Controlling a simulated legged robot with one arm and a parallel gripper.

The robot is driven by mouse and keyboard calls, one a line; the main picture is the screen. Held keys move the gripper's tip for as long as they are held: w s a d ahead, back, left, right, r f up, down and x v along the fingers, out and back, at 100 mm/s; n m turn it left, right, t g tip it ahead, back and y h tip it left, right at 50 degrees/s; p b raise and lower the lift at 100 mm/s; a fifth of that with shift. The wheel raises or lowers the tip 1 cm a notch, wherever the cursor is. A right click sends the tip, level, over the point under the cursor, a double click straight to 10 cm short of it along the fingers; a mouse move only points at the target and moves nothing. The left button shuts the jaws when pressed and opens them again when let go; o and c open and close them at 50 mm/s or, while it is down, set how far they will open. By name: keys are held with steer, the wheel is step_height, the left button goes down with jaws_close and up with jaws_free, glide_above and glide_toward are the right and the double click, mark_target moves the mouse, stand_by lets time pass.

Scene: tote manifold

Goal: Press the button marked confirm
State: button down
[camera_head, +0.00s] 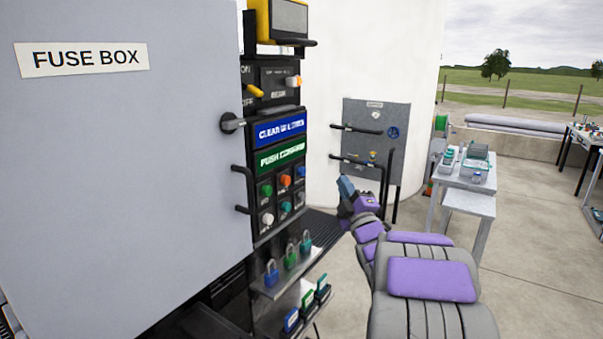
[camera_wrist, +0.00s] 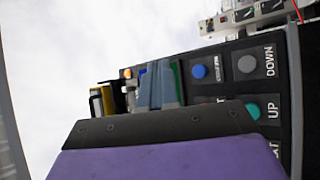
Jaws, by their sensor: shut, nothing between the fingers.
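The button panel (camera_head: 279,225) stands at the left centre of the head view. It carries a green button (camera_head: 266,190), an orange button (camera_head: 285,181), a blue button (camera_head: 301,172), a teal button (camera_head: 285,206) and pale buttons. Their small labels are unreadable there, so I cannot tell which is marked confirm. The wrist view shows the blue button (camera_wrist: 199,71), a grey button (camera_wrist: 248,64) labelled DOWN and a teal button (camera_wrist: 253,108) labelled UP. My gripper (camera_head: 346,187) is shut and empty, to the right of the panel in the head view, apart from it.
A fuse box door (camera_head: 130,180) fills the left. Black handles (camera_head: 240,190) stick out beside the panel. A shelf (camera_head: 290,268) with several padlocks is below it. A grey board (camera_head: 375,140) with rods stands behind. Open floor lies to the right.

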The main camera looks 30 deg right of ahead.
mark_target(303, 172)
steer(key=shift+w+d, duration=0.1)
steer(key=w+a, duration=0.3)
steer(key=w, duration=0.5)
steer(key=shift+b, duration=0.3)
steer(key=shift+f, duration=0.1)
stand_by(1.9)
steer(key=shift+w+a+b, duration=0.25)
steer(key=shift+w+b, duration=0.05)
steer(key=shift+w, duration=0.05)
